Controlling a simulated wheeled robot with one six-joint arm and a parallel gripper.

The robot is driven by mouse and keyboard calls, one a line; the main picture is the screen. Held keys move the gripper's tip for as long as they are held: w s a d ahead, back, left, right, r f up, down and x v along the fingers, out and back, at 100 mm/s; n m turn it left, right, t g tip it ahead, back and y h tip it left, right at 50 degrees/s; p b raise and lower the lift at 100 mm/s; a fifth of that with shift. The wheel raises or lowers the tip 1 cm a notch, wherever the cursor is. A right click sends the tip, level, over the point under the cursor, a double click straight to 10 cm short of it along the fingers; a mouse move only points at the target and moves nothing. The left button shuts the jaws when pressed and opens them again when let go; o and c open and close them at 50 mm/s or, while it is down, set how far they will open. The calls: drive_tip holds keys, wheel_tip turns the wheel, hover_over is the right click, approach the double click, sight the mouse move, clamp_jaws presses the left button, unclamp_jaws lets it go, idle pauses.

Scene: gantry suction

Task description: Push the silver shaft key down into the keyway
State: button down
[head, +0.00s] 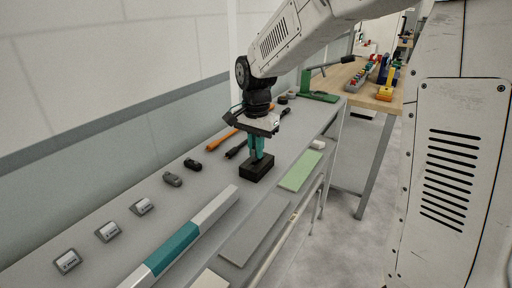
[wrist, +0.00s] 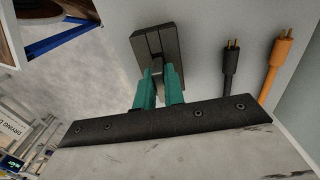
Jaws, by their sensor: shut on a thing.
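The dark block (head: 256,171) with the keyway stands on the grey bench under my arm. In the wrist view the block (wrist: 145,45) shows its top face with a narrow slot, the keyway, running along it. My gripper (head: 257,155) points down with its teal fingers at the top of the block. In the wrist view the gripper (wrist: 159,72) has its two fingertips close together over the near end of the slot. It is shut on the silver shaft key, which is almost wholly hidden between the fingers. I cannot tell how deep the key sits.
Several small grey parts line the wall side. A wall bounds the bench.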

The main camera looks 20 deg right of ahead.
drive_tip(key=shift+f, duration=0.85)
drive_tip(key=c, duration=1.4)
unclamp_jaws()
wheel_tip(320, 180, up, 8)
drive_tip(key=shift+f, duration=0.1)
